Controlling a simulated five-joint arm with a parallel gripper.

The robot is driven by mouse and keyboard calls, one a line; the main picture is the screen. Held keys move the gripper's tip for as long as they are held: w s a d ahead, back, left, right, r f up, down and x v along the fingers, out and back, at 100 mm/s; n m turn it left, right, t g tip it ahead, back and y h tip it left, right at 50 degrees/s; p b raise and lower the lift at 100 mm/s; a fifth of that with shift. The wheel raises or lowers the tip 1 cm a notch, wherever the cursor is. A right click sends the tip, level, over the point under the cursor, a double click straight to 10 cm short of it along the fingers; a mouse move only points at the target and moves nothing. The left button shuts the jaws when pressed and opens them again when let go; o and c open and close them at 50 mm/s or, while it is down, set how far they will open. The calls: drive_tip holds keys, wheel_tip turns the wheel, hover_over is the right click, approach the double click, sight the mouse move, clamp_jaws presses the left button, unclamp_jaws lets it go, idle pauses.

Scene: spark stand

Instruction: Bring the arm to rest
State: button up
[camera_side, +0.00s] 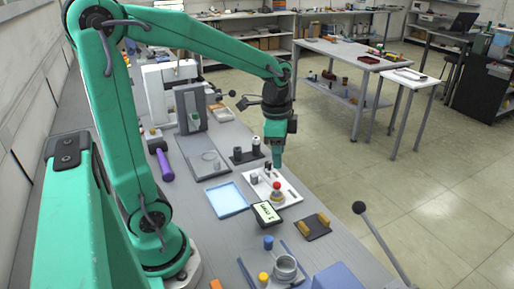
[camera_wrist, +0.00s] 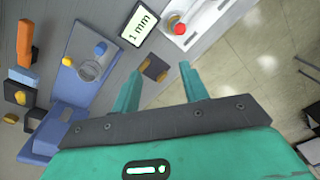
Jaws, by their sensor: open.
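My gripper (camera_side: 277,158) hangs from my green arm with its fingers pointing down above the bench, near the far part of a white tray. In the wrist view my gripper (camera_wrist: 160,72) shows two green fingers spread apart with nothing held between them. The white tray (camera_side: 290,197) carries a red-topped knob (camera_side: 277,185), which also shows in the wrist view (camera_wrist: 180,29). A dark plate with wooden end pieces (camera_wrist: 153,68) appears between the fingertips in the wrist view, below them on the bench.
A small "1 mm" display (camera_side: 267,213) and a blue tray (camera_side: 227,197) lie beside the white tray. A blue fixture with a clear ring (camera_side: 285,267) is nearer. A grey upright stand (camera_side: 190,107) and a purple cylinder (camera_side: 165,165) are at left. A black-knobbed lever (camera_side: 360,208) rises at right.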

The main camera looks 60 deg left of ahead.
drive_tip(key=s+d+r+n+t, duration=0.4)
drive_tip(key=s+n, duration=0.3)
drive_tip(key=s, duration=0.3)
drive_tip(key=shift+d+r+t, duration=0.3)
drive_tip(key=shift+d+r, duration=0.2)
drive_tip(key=shift+r, duration=0.15)
